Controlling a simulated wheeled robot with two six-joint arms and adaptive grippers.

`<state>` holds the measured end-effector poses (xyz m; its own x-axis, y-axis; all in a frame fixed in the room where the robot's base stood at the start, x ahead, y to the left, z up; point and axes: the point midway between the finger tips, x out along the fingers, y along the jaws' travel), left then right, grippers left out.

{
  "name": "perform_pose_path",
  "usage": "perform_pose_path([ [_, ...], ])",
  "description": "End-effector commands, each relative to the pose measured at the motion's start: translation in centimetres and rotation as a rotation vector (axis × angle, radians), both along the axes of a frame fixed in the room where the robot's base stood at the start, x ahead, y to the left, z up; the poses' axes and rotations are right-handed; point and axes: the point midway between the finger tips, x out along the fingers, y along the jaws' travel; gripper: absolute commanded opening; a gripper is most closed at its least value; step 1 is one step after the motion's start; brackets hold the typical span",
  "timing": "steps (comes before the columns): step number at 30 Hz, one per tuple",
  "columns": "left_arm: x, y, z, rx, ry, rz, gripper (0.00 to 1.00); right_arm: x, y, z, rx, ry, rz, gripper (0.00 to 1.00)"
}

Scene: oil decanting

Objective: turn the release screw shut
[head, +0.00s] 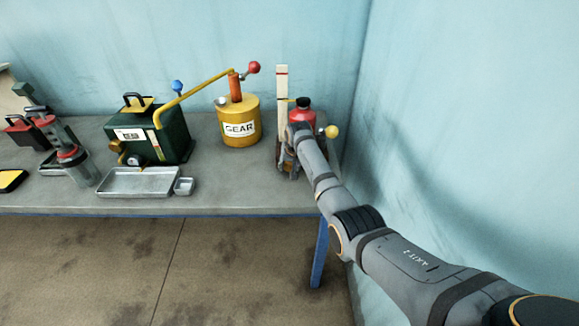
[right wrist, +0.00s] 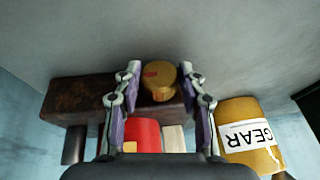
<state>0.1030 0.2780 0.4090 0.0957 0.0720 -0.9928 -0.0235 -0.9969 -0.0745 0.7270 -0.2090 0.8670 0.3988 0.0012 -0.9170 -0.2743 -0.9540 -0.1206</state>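The release screw (right wrist: 160,82) is a round brass knob with a red mark, seen in the right wrist view at the foot of a red jack (right wrist: 143,134) on a dark brown base (right wrist: 85,100). My right gripper (right wrist: 162,80) is open, with one finger on each side of the knob; a small gap shows on both sides. In the head view the red jack (head: 302,113) stands at the bench's right end, partly hidden by my right arm. My right gripper (head: 288,164) is low in front of it there. My left gripper is not in view.
A yellow GEAR can (head: 239,123) with a pump stands left of the jack, then a green box (head: 172,140). A metal tray (head: 139,184) lies at the bench's front edge. A pale upright strip (head: 282,90) and a yellow ball (head: 332,131) flank the jack. The wall is close on the right.

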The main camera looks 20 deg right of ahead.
Motion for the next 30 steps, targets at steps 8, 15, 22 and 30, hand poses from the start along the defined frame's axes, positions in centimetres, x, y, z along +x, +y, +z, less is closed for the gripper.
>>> perform_pose_path([
  [8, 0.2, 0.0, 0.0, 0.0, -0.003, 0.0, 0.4, 0.0, 0.0, 0.0, -0.004, 0.001, 0.0, 0.09],
  [15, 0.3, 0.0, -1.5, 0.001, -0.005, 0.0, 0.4, 0.2, 0.6, -0.6, -0.202, 0.059, 0.004, 0.09],
  [22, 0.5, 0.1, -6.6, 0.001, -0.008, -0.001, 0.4, 0.3, 0.7, -1.0, -0.422, 0.119, 0.002, 0.09],
  [30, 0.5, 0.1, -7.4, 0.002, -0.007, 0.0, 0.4, 0.2, 0.7, -0.1, -0.479, 0.137, 0.0, 0.09],
])
